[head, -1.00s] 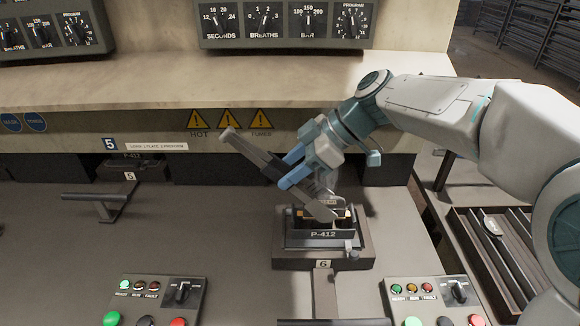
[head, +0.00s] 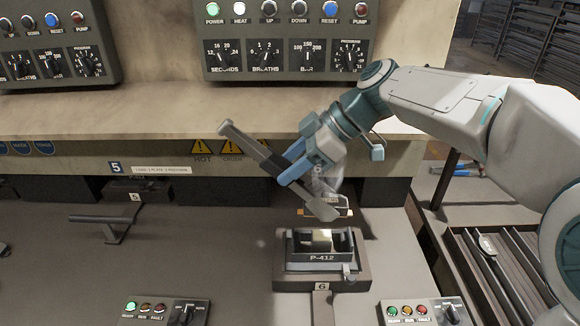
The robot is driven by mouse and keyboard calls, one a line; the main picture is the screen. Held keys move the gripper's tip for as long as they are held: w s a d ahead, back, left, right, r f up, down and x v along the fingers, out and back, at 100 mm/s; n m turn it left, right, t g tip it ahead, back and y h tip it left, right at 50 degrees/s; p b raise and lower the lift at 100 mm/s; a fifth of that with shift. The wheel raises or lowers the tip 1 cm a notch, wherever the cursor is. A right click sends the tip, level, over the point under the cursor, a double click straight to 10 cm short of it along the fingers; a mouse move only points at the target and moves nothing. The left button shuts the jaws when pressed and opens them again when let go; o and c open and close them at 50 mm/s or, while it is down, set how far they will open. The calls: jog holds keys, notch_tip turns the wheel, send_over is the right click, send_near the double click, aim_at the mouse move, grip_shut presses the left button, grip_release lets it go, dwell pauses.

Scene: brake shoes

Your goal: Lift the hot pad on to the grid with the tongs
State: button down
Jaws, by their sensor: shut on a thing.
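My gripper (head: 291,166), with blue fingers, is shut on the long grey tongs (head: 245,145). The tongs slant from upper left to lower right, their flat end over the press mould. The pad (head: 335,212), a small dark block with a copper-coloured lower edge, hangs at this end, partly hidden behind it. It is above and apart from the mould (head: 322,257) marked P-412 at station 6. Pale haze shows around the pad. The grid (head: 460,249), a dark slatted rack, lies at the lower right, beyond the press bench.
The press front with warning signs (head: 230,146) stands close behind the tongs. A control box (head: 424,312) sits in front right. A blue-handled tool (head: 461,172) lies on the side table.

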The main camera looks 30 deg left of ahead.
jog(key=shift+r+p, duration=1.05)
jog(key=shift+r, duration=1.1)
